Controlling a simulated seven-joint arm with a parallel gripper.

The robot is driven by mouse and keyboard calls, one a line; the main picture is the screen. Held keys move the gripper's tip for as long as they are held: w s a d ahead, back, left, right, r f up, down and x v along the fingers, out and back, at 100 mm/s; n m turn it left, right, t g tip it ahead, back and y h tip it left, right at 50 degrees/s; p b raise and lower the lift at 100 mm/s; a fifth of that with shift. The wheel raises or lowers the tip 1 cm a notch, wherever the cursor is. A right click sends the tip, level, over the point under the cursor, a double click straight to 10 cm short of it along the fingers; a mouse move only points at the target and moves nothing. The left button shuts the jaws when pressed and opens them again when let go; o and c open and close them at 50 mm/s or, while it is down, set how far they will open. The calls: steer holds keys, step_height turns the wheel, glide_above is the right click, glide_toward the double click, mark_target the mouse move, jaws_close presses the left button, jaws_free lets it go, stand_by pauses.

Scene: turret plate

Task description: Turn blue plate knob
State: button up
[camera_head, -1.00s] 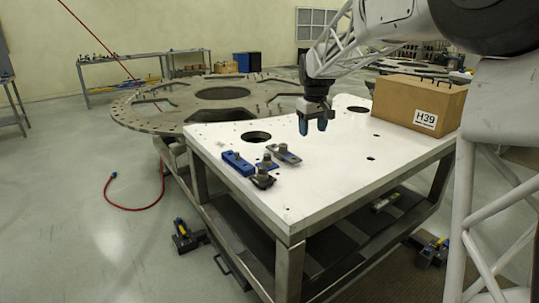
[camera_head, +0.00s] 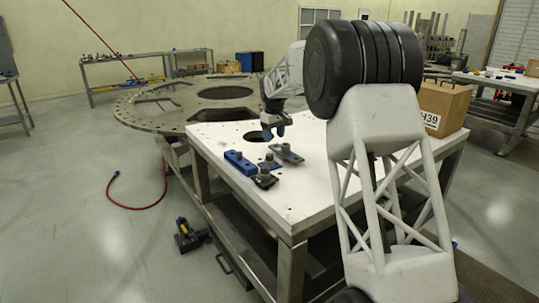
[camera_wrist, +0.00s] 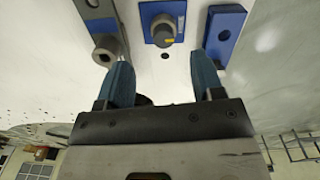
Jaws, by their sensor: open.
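The blue plate knob is a round grey knob on a small blue plate (camera_head: 269,163), on the white table top; the plate also shows at the top middle of the wrist view (camera_wrist: 150,12). My gripper (camera_head: 273,134) is open and empty above the table, behind the plate in the head view. In the wrist view my gripper (camera_wrist: 163,72) has its two blue fingers apart, with the knob (camera_wrist: 163,29) ahead of the gap between them. Nothing touches the knob.
A long blue block (camera_head: 240,163) lies left of the plate. A grey clamp piece (camera_head: 287,153) lies to its right and a dark piece (camera_head: 265,180) in front. A cardboard box (camera_head: 443,105) stands on the table's right side.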

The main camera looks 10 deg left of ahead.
mark_target(269, 155)
steer(key=shift+w+a+f, duration=0.8)
steer(key=shift+a+f, duration=0.1)
steer(key=shift+a, duration=0.2)
steer(key=shift+f, duration=0.15)
steer(key=shift+f, duration=3.8)
steer(key=c, duration=0.9)
